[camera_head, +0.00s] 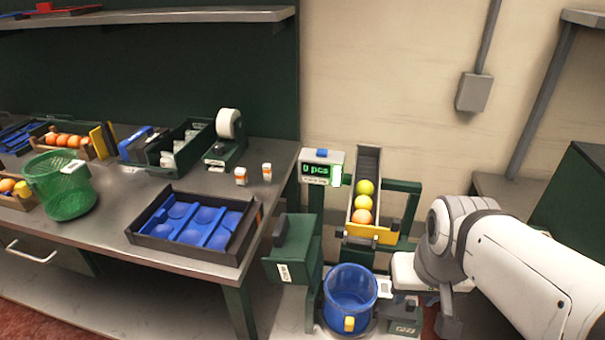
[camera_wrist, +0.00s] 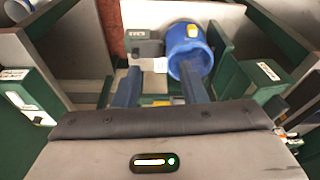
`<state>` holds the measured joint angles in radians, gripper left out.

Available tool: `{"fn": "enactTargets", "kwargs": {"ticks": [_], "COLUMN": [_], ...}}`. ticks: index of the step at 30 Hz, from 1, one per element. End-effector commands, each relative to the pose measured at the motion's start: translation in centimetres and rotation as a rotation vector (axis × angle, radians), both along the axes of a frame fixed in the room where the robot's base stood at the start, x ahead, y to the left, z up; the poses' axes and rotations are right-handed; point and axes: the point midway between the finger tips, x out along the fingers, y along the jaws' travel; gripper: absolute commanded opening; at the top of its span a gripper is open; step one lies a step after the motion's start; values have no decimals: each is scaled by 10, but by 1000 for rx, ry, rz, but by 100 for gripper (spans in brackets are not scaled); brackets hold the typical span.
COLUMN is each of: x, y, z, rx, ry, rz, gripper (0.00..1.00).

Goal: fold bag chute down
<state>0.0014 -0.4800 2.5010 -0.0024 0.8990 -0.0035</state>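No part is plainly marked as the bag chute. A dark green box-shaped part (camera_head: 293,252) with a white label stands left of the blue bucket (camera_head: 350,290); I cannot tell if it is the chute. The bucket (camera_wrist: 181,62) is beyond the right finger. In the head view my arm hides the gripper's fingers.
A counter display (camera_head: 316,172) reads 0 pcs. The workbench (camera_head: 110,225) at left carries a blue-lined tray (camera_head: 246,232), a green mesh basket (camera_head: 62,190) and crates. A green cabinet (camera_head: 575,205) stands at right. Green posts crowd the space around the bucket.

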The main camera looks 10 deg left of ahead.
Motion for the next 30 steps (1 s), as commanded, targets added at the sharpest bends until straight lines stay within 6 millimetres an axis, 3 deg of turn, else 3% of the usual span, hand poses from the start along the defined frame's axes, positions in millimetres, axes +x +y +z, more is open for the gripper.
{"fn": "enactTargets", "kwargs": {"ticks": [8, 11, 14, 17, 22, 27, 30], "x": [2, 13, 37, 71, 130, 176, 193], "y": [1, 6, 23, 45, 100, 167, 205], "z": [2, 10, 24, 39, 52, 46, 36], "rx": [0, 1, 1, -5, -34, -79, -107], "ry": [3, 16, 47, 87, 152, 200, 218], "rz": [0, -2, 0, -16, -54, -93, -115], "gripper": [38, 38, 38, 38, 38, 38, 38]}}
